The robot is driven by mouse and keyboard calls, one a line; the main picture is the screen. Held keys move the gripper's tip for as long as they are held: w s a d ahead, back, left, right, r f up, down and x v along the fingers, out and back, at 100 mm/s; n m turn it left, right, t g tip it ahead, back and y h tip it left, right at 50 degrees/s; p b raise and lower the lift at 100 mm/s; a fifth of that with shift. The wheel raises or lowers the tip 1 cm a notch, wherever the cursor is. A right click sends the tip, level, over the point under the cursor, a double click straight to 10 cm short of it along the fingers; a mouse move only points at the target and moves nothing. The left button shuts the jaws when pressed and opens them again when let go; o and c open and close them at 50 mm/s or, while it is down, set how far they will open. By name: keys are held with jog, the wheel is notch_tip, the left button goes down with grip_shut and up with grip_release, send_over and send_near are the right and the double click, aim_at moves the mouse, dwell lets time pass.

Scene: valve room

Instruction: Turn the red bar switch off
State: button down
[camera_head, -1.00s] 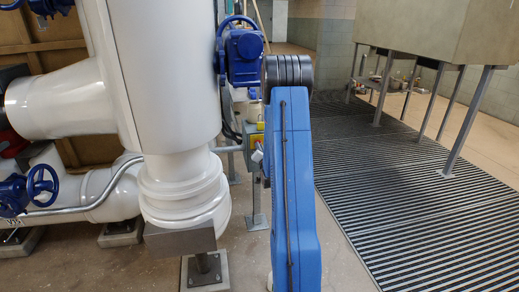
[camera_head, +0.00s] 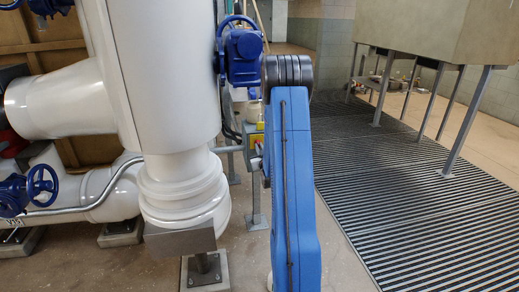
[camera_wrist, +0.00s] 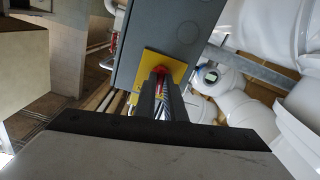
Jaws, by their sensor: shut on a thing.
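The red bar switch (camera_wrist: 158,70) shows in the wrist view as a small patch of red on a yellow plate (camera_wrist: 176,68). The plate is fixed to the face of a grey box (camera_wrist: 172,35). My gripper (camera_wrist: 159,84) reaches to the plate with its two dark fingers close together, shut on the red bar. The fingers hide most of the bar, so its angle is hard to tell. In the head view the yellow plate (camera_head: 255,139) shows as a small patch beside my blue arm, which hides most of the area.
A large white pipe (camera_head: 165,80) stands just left of my arm. A blue valve actuator (camera_head: 243,56) is above the box. Blue handwheels (camera_head: 42,186) sit at the far left. A dark floor grating (camera_head: 400,190) lies open on the right, below a raised tank (camera_head: 450,35) on legs.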

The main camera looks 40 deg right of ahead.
jog(key=n, duration=0.6)
jog(key=shift+n, duration=0.4)
dwell(0.3)
jog(key=c, duration=1.8)
grip_release()
jog(key=shift+c, duration=0.2)
